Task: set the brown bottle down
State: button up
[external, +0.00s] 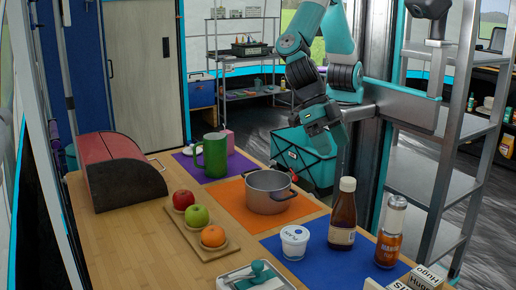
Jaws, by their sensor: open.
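The brown bottle (343,215), with a white cap and a pale label, stands upright on the blue mat (325,262) at the right front of the wooden table. My gripper (322,134) is open and apart from the bottle, above and slightly left of it in the picture. Nothing shows in its jaws, though its fingertips are dark and hard to make out against the teal-edged box behind.
An orange-brown can (389,235) stands right of the bottle, and a white tub (294,242) left of it. A metal pot (268,192) sits on the orange mat (229,194). A fruit board (222,250) lies further left. Metal shelving (448,150) rises at right.

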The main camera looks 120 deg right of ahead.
jog(key=s+d+r+m+h, duration=0.1)
jog(key=s+d+r+m, duration=0.4)
jog(key=s+d+m, duration=0.2)
jog(key=s+d+r+m+t+h, duration=0.1)
jog(key=s+d+r+m, duration=0.3)
jog(key=s+d+m, duration=0.3)
jog(key=s+d, duration=0.2)
jog(key=s, duration=0.1)
jog(key=shift+r+t, duration=0.3)
jog(key=shift+r, duration=0.1)
